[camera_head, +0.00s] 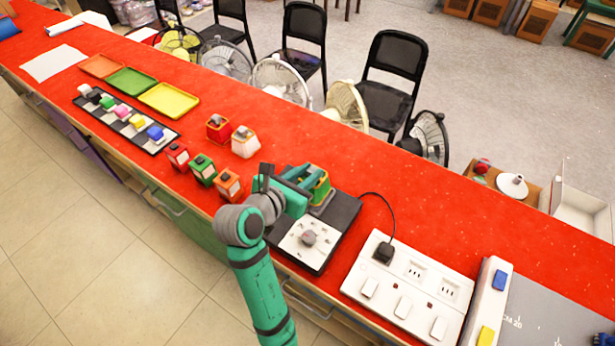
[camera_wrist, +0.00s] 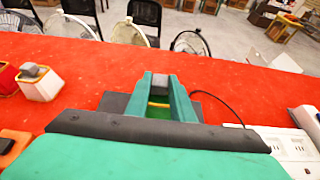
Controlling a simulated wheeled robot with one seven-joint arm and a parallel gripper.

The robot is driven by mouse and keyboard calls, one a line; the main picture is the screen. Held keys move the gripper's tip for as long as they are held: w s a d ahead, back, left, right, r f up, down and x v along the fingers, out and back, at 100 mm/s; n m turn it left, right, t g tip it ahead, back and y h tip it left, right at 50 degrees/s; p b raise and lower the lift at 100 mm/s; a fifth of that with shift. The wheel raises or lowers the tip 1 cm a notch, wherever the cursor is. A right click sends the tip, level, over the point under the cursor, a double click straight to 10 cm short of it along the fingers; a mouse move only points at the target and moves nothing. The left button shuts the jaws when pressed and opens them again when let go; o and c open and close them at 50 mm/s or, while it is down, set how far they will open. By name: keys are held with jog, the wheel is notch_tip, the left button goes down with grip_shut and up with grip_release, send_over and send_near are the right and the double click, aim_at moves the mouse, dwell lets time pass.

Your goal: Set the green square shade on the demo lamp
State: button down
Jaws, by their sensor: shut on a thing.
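My gripper (camera_head: 308,182) is shut on the green square shade (camera_head: 321,190), which has a gold-coloured rim. In the wrist view, the shade (camera_wrist: 158,112) shows between the fingers of my gripper (camera_wrist: 160,97), mostly hidden by them. The demo lamp's dark base (camera_head: 345,212) lies below, with a white dial panel (camera_head: 297,249) on its near part. The shade is over the far part of this base. My fingers and wrist hide the lamp's middle, and I cannot tell whether the shade touches it.
A cable (camera_head: 385,210) runs to a white power strip (camera_head: 402,290) on the right. Red counter (camera_head: 310,140) behind the lamp is clear.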

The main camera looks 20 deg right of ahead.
jog(key=f, duration=0.3)
jog(key=shift+w+a+f, duration=0.2)
jog(key=shift+w, duration=0.1)
jog(key=shift+s+d+f, duration=0.1)
jog(key=shift+s+d, duration=0.1)
jog(key=shift+d, duration=0.15)
jog(key=c, duration=1.5)
grip_release()
jog(key=shift+a, duration=0.1)
jog(key=shift+c, duration=0.2)
jog(key=shift+a+r, duration=0.1)
jog(key=shift+r, duration=0.1)
jog(key=v, duration=1.1)
jog(key=shift+s+a+r, duration=0.2)
jog(key=shift+a+r, duration=0.05)
